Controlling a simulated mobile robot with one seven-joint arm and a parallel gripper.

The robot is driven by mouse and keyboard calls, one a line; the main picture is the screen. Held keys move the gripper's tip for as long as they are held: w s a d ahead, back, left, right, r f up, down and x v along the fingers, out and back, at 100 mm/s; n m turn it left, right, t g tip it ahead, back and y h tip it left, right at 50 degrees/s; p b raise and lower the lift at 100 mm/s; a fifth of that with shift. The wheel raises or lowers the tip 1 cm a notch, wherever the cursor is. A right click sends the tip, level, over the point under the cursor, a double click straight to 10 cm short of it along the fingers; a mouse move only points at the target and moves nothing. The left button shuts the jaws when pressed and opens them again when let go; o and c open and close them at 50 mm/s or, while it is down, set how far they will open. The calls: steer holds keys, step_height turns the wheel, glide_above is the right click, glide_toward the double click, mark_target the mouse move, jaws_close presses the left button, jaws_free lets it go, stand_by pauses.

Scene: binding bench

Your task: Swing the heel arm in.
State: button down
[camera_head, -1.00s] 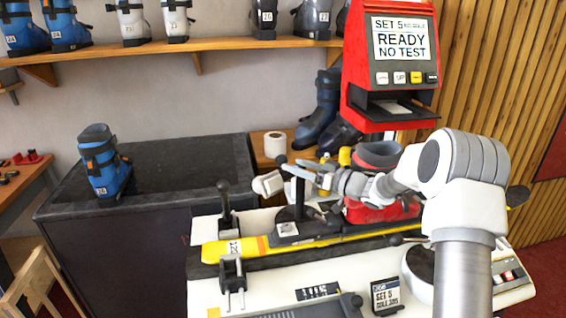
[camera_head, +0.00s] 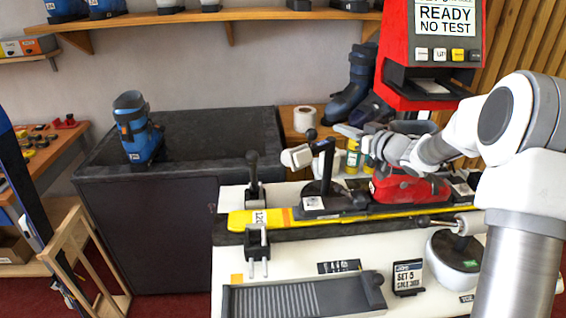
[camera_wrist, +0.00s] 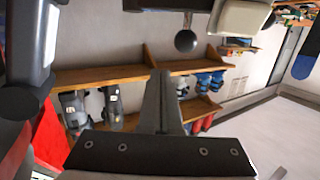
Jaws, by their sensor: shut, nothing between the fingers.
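The pad lies left of the red boot (camera_head: 408,186), out to the side of the yellow ski (camera_head: 290,218). My gripper (camera_head: 346,131) is shut and empty, just right of the knob and apart from it. In the wrist view the shut fingers (camera_wrist: 167,100) point toward the wall shelves. The black knob (camera_wrist: 187,40) and white pad (camera_wrist: 240,17) show above them.
A black lever (camera_head: 253,170) stands at the left of the bench. The red tester (camera_head: 430,60) rises behind, reading READY NO TEST. A dark cabinet (camera_head: 150,230) with a blue boot stands left.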

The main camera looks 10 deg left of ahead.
step_height(320, 180, down, 4)
steer(key=a+g+h+b, duration=0.1)
steer(key=a+h, duration=0.2)
steer(key=h, duration=0.1)
steer(key=s+f+n+g+h+b, duration=0.1)
steer(key=s+f+g+h+b, duration=0.15)
steer(key=s+h, duration=0.5)
steer(key=s+a+f+n+h+b, duration=0.3)
steer(key=a+n+h+b, duration=0.2)
steer(key=a+h, duration=0.3)
steer(key=w+a+f+n+t+b, duration=0.15)
steer(key=a+n+t, duration=0.25)
steer(key=a, duration=0.9)
steer(key=b+x, duration=0.1)
steer(key=x, duration=0.9)
steer(key=shift+y, duration=0.35)
steer(key=shift+s+r, duration=0.1)
